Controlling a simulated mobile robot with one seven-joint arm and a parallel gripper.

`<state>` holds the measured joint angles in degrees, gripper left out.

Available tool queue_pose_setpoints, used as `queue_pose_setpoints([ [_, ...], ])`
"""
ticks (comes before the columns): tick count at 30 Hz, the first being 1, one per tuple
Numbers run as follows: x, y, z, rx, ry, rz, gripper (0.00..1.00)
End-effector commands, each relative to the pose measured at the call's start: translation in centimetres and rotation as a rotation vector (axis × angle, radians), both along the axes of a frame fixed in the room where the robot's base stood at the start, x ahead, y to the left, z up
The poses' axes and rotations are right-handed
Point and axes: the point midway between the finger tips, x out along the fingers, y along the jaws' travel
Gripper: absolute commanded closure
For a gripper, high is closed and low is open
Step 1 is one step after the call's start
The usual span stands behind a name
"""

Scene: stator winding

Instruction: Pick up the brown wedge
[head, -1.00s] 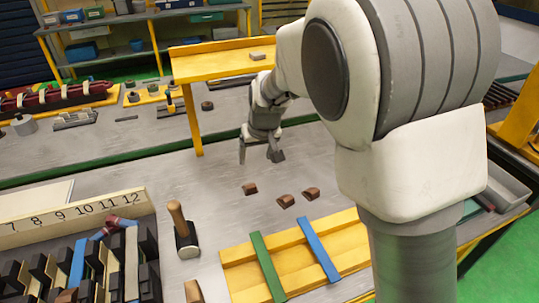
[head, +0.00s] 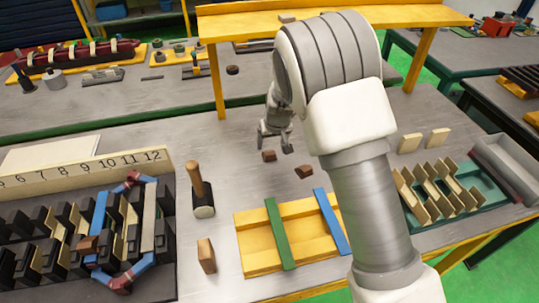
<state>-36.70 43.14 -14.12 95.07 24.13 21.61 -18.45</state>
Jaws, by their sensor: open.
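Two small brown wedges lie on the grey bench in the head view: one brown wedge (head: 269,156) just below my gripper and another brown wedge (head: 304,172) to the right and nearer. My gripper (head: 275,148) points down with its fingers apart and nothing between them. Its fingertips appear close to the first wedge, but I cannot tell how high above it they are. My arm covers the bench to the right of the second wedge.
A yellow rack (head: 252,240) with green and blue strips lies in front of the wedges. A mallet (head: 202,195) stands to its left, near a brown block (head: 207,255) and the numbered slotted stator (head: 85,230). A yellow shelf (head: 235,30) stands behind.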

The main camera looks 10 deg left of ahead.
Motion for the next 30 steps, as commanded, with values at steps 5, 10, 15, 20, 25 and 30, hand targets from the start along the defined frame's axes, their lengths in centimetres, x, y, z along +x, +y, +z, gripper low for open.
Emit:
queue_pose_setpoints([
  [5, 0.4, 0.1, -1.0, 0.0, 0.0, 0.0, 0.22],
  [10, 0.7, 0.4, -2.5, -0.001, 0.004, -0.001, 0.22],
  [15, 1.4, 0.7, -4.7, -0.001, 0.003, 0.0, 0.22],
  [20, 1.8, 1.0, -5.7, 0.0, 0.001, -0.002, 0.22],
  [25, 1.8, 1.0, -5.8, 0.001, 0.001, -0.001, 0.22],
  [30, 1.8, 1.0, -5.8, 0.0, 0.0, -0.001, 0.37],
])
